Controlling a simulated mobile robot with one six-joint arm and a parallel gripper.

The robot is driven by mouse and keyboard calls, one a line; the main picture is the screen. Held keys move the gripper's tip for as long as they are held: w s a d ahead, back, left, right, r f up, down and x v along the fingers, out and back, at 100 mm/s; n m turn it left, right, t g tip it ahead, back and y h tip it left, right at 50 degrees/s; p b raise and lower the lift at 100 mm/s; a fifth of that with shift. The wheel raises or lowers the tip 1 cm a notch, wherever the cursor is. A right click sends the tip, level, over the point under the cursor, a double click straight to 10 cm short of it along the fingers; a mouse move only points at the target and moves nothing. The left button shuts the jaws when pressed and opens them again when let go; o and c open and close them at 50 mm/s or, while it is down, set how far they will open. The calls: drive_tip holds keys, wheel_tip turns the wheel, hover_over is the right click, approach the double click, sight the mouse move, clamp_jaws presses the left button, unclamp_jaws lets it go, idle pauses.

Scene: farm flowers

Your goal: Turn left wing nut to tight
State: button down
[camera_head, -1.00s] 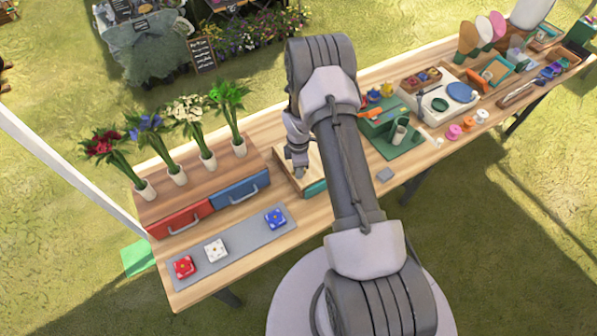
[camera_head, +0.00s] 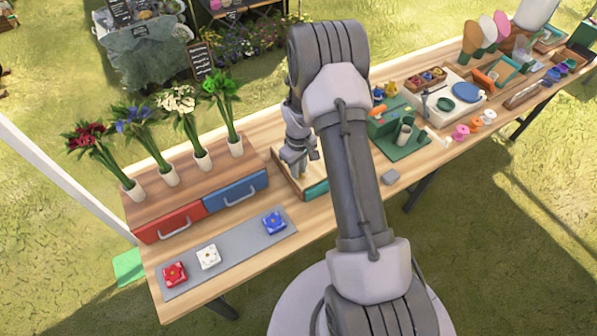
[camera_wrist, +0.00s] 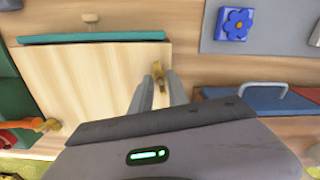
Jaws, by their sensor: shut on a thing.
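In the wrist view, the left wing nut (camera_wrist: 158,75) is a small brass piece near the right edge of a pale wooden board (camera_wrist: 105,75). My gripper (camera_wrist: 160,88) points at it with one finger on each side, shut on the nut, and the fingers hide part of it. A teal strip (camera_wrist: 95,37) runs along the board's edge. In the head view, my arm covers much of the board, and my gripper (camera_head: 300,172) is down at it; the nuts are hidden there.
Left of the board in the head view stand a red drawer (camera_head: 168,221) and a blue drawer (camera_head: 237,190), with flower vases on top. A grey mat (camera_head: 236,245) holds red, white and blue flower blocks. A green stand (camera_head: 403,140) is close on the right.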

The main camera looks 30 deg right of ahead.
drive_tip(key=m+b, duration=0.3)
drive_tip(key=m, duration=0.2)
drive_tip(key=shift+w+m, duration=0.15)
drive_tip(key=shift+m, duration=0.15)
drive_tip(key=m+b, duration=0.2)
drive_tip(key=m, duration=0.2)
drive_tip(key=m+b, duration=0.2)
drive_tip(key=m, duration=0.3)
drive_tip(key=shift+b, duration=0.4)
drive_tip(key=m+b, duration=0.2)
drive_tip(key=m, duration=0.3)
drive_tip(key=shift+b, duration=0.35)
drive_tip(key=m+b, duration=0.2)
drive_tip(key=m, duration=0.3)
drive_tip(key=m+b, duration=0.3)
drive_tip(key=m, duration=0.2)
drive_tip(key=m+b, duration=0.2)
drive_tip(key=m, duration=0.2)
drive_tip(key=shift+m, duration=0.4)
drive_tip(key=shift+r+m+b, duration=0.15)
drive_tip(key=shift+m+b, duration=0.85)
drive_tip(key=shift+m, duration=1)
